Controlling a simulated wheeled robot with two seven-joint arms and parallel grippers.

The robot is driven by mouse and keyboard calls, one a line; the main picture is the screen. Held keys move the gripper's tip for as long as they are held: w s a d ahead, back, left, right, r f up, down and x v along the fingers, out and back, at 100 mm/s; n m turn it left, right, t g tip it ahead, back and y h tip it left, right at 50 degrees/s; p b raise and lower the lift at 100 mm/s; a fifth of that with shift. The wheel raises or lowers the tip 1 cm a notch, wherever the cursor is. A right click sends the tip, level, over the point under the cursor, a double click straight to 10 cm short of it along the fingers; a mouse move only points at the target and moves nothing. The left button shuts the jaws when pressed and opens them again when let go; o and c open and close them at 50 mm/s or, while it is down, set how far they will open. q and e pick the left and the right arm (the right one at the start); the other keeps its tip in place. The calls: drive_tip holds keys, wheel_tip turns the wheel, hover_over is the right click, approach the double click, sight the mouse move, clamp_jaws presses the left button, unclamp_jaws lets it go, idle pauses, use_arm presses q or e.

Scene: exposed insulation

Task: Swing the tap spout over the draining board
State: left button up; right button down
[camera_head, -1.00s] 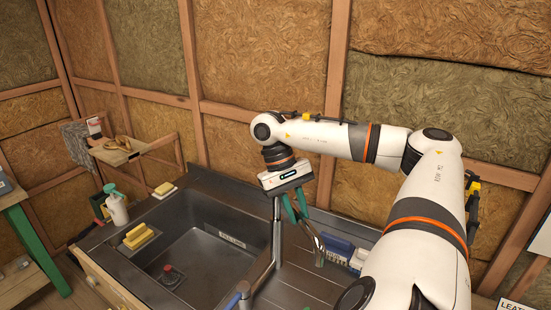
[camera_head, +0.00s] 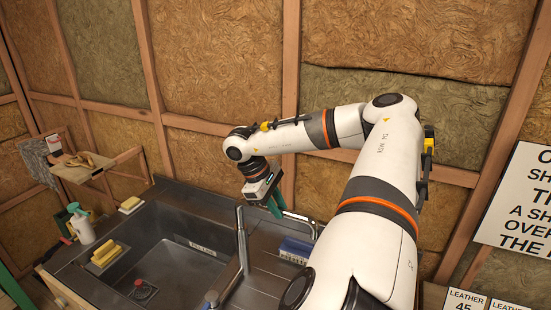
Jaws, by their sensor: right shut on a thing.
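The metal tap (camera_head: 242,240) stands upright at the sink, between the basin and the draining board. Its spout (camera_head: 300,217) reaches to the right from the top of the post, over the draining board (camera_head: 262,268) side and away from the basin. My right gripper (camera_head: 276,206), with teal fingers, is shut on the spout; the exact contact is partly hidden. The sink basin (camera_head: 175,270) lies left of the tap. My right arm hides part of the board. My left gripper is not in view.
A blue and white box (camera_head: 296,249) stands on the draining board, right of the tap. Yellow sponges (camera_head: 106,254) and a spray bottle (camera_head: 81,226) are at the sink's left. A blue-tipped lever (camera_head: 211,298) is near the tap's foot. A wooden shelf (camera_head: 84,168) is on the wall.

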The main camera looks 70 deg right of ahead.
drive_tip(key=shift+d+r, duration=0.1)
idle(0.3)
drive_tip(key=c, duration=1.3)
unclamp_jaws()
drive_tip(key=shift+o, duration=0.2)
drive_tip(key=shift+w, duration=0.1)
drive_tip(key=p+v, duration=0.2)
drive_tip(key=v, duration=0.9)
drive_tip(key=shift+w+r+p, duration=0.15)
drive_tip(key=shift+r+p, duration=0.2)
drive_tip(key=shift+f, duration=0.1)
